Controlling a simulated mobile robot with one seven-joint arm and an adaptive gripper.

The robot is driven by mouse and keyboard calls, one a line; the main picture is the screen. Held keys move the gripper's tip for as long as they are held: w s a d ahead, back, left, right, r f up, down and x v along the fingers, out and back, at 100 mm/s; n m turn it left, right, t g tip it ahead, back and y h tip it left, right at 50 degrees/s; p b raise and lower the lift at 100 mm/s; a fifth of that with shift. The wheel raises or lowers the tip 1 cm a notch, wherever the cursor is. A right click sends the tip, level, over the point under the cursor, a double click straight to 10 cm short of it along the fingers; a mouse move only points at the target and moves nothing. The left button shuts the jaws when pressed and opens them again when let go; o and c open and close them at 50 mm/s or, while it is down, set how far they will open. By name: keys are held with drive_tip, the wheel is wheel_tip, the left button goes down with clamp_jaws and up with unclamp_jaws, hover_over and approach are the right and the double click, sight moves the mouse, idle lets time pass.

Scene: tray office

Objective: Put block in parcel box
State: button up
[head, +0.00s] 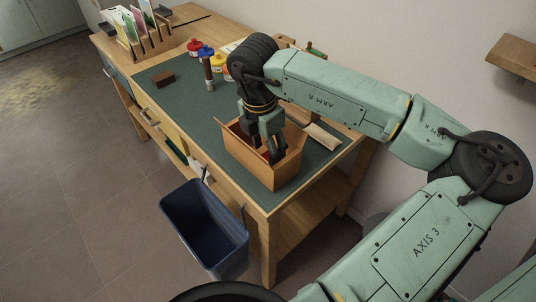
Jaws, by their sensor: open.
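A small dark brown block (163,79) lies on the mat at the far left, well apart from my gripper.
The wooden workbench (268,210) carries the mat (200,114). Red (194,46) and blue (205,52) paint pots and a brown-handled brush (208,74) stand behind the box. A card rack (148,42) is at the far left.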

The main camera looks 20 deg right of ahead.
wheel_tip(320, 180, up, 9)
drive_tip(key=a+b, duration=0.1)
drive_tip(key=shift+s, duration=0.15)
drive_tip(key=shift+f, duration=0.1)
idle(0.3)
